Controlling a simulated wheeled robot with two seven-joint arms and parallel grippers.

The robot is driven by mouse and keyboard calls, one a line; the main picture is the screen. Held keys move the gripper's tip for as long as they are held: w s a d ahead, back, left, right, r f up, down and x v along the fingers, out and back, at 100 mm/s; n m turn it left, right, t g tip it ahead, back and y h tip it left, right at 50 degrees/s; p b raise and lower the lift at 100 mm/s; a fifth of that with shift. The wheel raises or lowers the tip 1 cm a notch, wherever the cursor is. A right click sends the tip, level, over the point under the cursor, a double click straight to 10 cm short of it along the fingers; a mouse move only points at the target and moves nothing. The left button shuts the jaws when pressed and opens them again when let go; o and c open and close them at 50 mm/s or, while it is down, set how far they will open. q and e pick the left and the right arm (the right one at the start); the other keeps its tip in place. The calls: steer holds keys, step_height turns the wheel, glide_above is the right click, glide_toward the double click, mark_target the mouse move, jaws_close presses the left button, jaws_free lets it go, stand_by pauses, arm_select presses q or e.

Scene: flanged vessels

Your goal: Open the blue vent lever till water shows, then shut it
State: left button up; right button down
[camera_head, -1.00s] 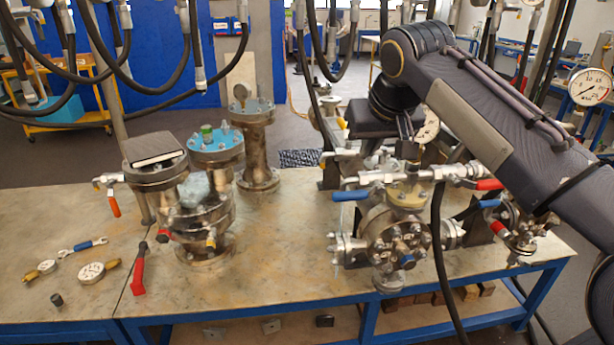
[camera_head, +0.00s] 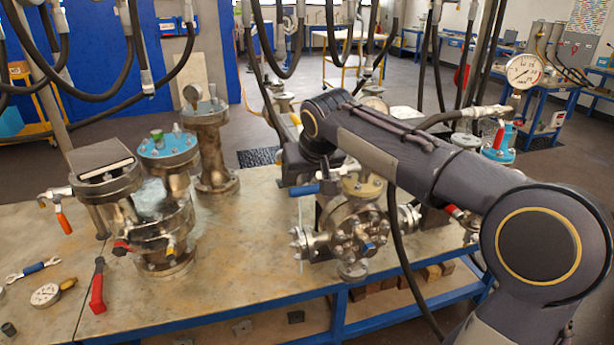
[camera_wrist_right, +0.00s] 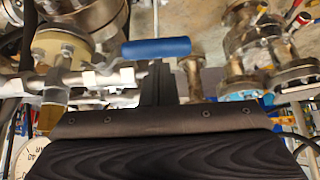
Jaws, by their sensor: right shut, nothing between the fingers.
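The blue vent lever (camera_head: 303,190) sticks out to the left beside the top of the flanged vessel (camera_head: 350,218). In the right wrist view its blue handle (camera_wrist_right: 156,48) lies level across the picture, just beyond my fingertips. My right gripper (camera_wrist_right: 158,72) is shut and empty, its tips close to the handle; I cannot tell whether they touch. In the head view my right gripper (camera_head: 326,174) is mostly hidden by my wrist, just above the lever. A thin pale upright line shows below the handle; I cannot tell whether it is water. My left gripper is out of view.
A red handle (camera_head: 98,287) and a dial gauge (camera_head: 46,294) lie at the left of the bench. An open-topped vessel (camera_head: 165,235) and a tall column (camera_head: 212,150) stand left of the vent vessel. Hoses hang overhead. The bench between the vessels is clear.

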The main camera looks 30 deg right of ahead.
steer(key=shift+f, duration=0.25)
steer(key=shift+f, duration=0.1)
